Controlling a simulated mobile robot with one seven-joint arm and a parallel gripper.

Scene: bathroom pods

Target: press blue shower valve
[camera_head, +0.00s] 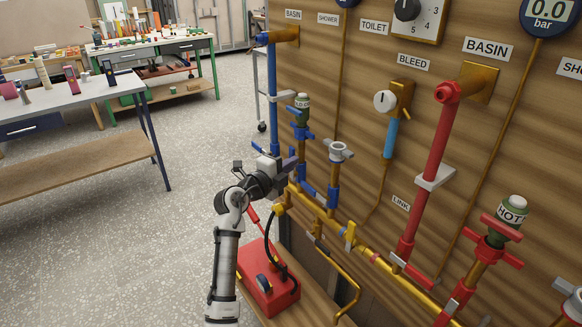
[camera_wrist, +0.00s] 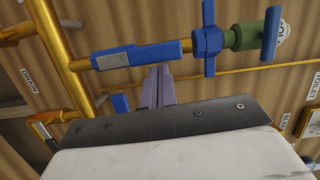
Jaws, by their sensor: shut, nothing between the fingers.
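The blue shower valve appears to be the upright fitting (camera_head: 302,112) under the SHOWER label, with blue cross arms, a green body and a pale lettered cap. In the wrist view its blue cross arms (camera_wrist: 209,40) and green body (camera_wrist: 240,37) show at the upper right, with the cap partly behind a blue bar. My gripper (camera_head: 291,162) is below the cap, beside the valve's lower blue pipe. In the wrist view my closed, empty fingers (camera_wrist: 158,74) end at the lower edge of that pipe (camera_wrist: 135,55). I cannot tell whether they touch it.
A brass pipe (camera_head: 372,258) runs along the wooden wall. A blue pipe (camera_head: 272,85) stands left of the valve, and a grey-topped blue fitting (camera_head: 338,152) stands to its right. A red box (camera_head: 268,282) sits below my arm. The floor at left is open before the workbenches.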

